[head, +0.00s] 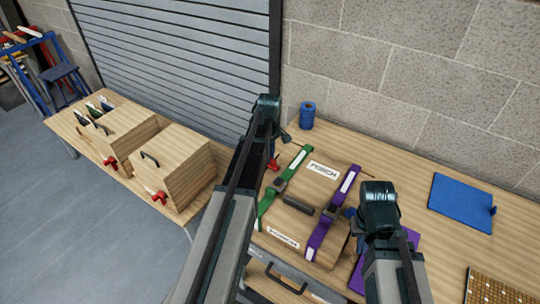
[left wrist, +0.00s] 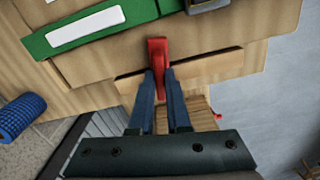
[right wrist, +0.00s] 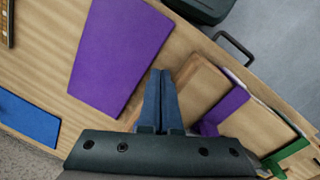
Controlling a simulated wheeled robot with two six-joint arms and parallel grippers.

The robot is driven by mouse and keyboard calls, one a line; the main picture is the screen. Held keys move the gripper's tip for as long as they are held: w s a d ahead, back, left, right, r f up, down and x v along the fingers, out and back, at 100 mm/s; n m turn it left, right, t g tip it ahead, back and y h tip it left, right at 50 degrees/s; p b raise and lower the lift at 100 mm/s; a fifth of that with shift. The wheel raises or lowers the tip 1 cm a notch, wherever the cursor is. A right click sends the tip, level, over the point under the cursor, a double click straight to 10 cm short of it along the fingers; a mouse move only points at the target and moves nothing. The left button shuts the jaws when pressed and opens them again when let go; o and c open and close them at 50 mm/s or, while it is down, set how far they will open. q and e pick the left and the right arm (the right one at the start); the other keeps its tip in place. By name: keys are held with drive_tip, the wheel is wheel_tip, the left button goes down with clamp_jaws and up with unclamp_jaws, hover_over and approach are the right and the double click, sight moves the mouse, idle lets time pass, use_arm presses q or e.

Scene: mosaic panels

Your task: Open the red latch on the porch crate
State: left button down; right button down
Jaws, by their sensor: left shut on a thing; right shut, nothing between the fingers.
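My left gripper (left wrist: 159,76) is shut on the red latch, one finger on each side; my arm partly hides this in the head view. My right gripper (right wrist: 160,74) is shut and empty, near the crate's purple-strap side.
Two more wooden crates (head: 183,165) with red latches stand on a bench at the left. A blue roll (head: 307,115) stands behind the porch crate. A purple panel (right wrist: 118,52), a blue panel (head: 461,202) and a mosaic panel (head: 490,289) lie on the right table.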

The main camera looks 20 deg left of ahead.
use_arm(q)
drive_tip(key=m, duration=0.3)
drive_tip(key=shift+s+a+m, duration=0.15)
drive_tip(key=shift+s+m, duration=0.15)
drive_tip(key=shift+m, duration=0.1)
drive_tip(key=m, duration=0.3)
drive_tip(key=shift+s+a+m, duration=0.2)
drive_tip(key=shift+m, duration=0.1)
drive_tip(key=m, duration=0.3)
drive_tip(key=a+m, duration=0.1)
drive_tip(key=m, duration=0.2)
drive_tip(key=shift+s, duration=0.15)
drive_tip(key=c, duration=0.9)
unclamp_jaws()
drive_tip(key=shift+r, duration=0.15)
